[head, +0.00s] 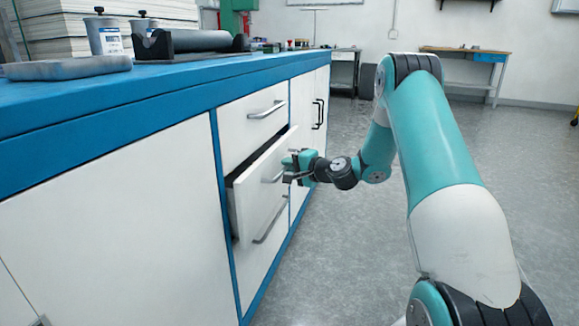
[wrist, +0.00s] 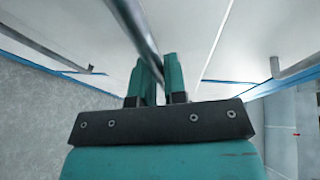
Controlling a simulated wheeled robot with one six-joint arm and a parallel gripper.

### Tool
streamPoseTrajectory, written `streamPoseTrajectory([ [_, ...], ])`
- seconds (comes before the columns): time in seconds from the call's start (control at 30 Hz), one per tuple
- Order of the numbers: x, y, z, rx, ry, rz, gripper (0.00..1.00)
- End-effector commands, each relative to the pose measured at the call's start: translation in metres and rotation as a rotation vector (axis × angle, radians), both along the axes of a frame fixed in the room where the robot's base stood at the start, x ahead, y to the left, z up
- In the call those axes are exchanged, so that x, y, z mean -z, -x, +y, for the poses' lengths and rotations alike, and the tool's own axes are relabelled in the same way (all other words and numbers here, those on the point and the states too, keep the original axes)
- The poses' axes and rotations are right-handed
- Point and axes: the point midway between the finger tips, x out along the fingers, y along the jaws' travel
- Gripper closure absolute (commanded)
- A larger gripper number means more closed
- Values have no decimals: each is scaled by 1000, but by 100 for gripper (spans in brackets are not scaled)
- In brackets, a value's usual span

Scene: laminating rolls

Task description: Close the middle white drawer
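The middle white drawer (head: 256,188) in the blue-framed cabinet is pulled out a little. A dark gap shows along its top and left edges. My gripper (head: 288,166) is at the drawer's front, by its grey bar handle (head: 272,179). In the wrist view, the handle (wrist: 137,35) runs down between the two teal fingers of my gripper (wrist: 163,78). The fingers look close together on the bar. The contact itself is partly hidden.
The upper drawer (head: 245,125) and the lower drawer (head: 262,250) look shut. A cabinet door with a black handle (head: 319,113) is beyond. The blue worktop (head: 170,78) holds cans and a roll. The grey floor (head: 345,250) beside the cabinet is clear.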

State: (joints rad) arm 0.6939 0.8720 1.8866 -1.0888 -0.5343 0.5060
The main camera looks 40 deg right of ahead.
Motion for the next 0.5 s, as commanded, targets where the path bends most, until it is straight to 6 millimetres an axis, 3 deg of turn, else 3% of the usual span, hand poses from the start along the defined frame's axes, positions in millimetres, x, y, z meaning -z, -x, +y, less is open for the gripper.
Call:
streamPoseTrajectory([
  [0.17, 0, -1, 1, -1, 0, 1, 100],
  [0.5, -1, -35, 24, -1, 1, 1, 100],
])
